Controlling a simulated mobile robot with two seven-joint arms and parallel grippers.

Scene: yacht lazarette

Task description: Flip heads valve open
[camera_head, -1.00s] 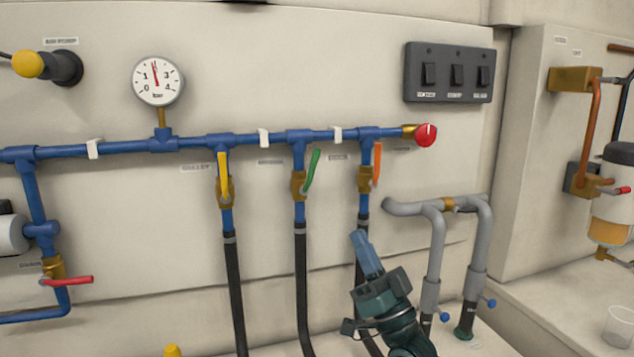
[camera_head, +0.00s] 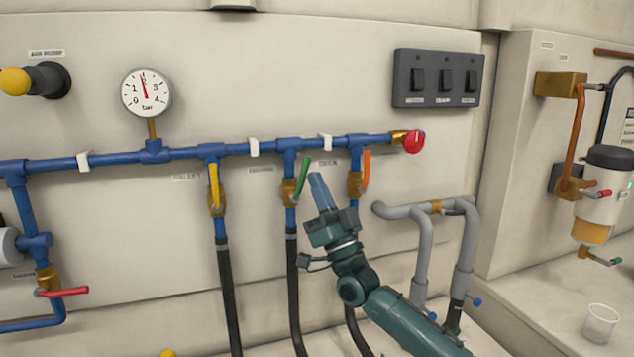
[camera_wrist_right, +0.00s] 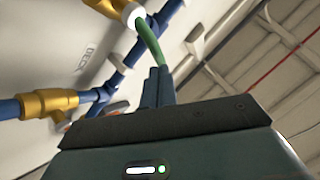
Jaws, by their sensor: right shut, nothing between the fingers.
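Three lever valves hang in a row under the blue pipe: a yellow-handled valve (camera_head: 214,187), a green-handled valve (camera_head: 302,175) and an orange-handled valve (camera_head: 366,172). The small labels beside them are too blurred in the head view to tell which is heads. The green handle leans to the upper right. My right gripper (camera_head: 317,177) is shut and empty, with its blue fingertips just right of the green handle. In the right wrist view the green handle (camera_wrist_right: 148,38) ends close by the fingertips (camera_wrist_right: 158,76); I cannot tell whether they touch. My left gripper is out of view.
A pressure gauge (camera_head: 146,93) and a red knob (camera_head: 413,141) sit on the pipe. Black hoses (camera_head: 229,300) hang below the valves. Grey pipes (camera_head: 420,240) stand right of my arm. A switch panel (camera_head: 439,78) is above. A DECK label (camera_wrist_right: 88,53) shows in the right wrist view.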

